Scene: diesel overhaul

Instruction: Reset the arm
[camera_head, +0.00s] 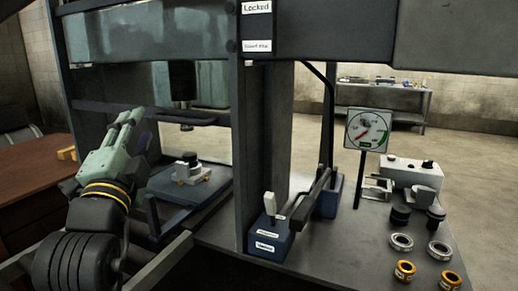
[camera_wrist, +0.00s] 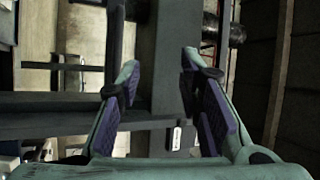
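My gripper (camera_head: 128,127) is at the left in the head view, raised beside the press frame (camera_head: 244,150). Its pale green body has yellow bands below it, and my dark arm link shows under them. In the wrist view, my gripper (camera_wrist: 165,95) has its two purple-padded fingers spread wide with nothing between them. Grey frame members show behind the fingers. My gripper appears apart from the workpiece, a small metal block with a dark cap (camera_head: 190,168), which sits on the press bed to its right.
The press bed (camera_head: 160,190) and uprights stand close to my arm. A blue pump with a lever (camera_head: 270,240), a gauge (camera_head: 368,130), metal rings (camera_head: 402,242), brass rings (camera_head: 405,270) and black cylinders (camera_head: 400,215) occupy the bench. A brown table (camera_head: 30,195) is at the left.

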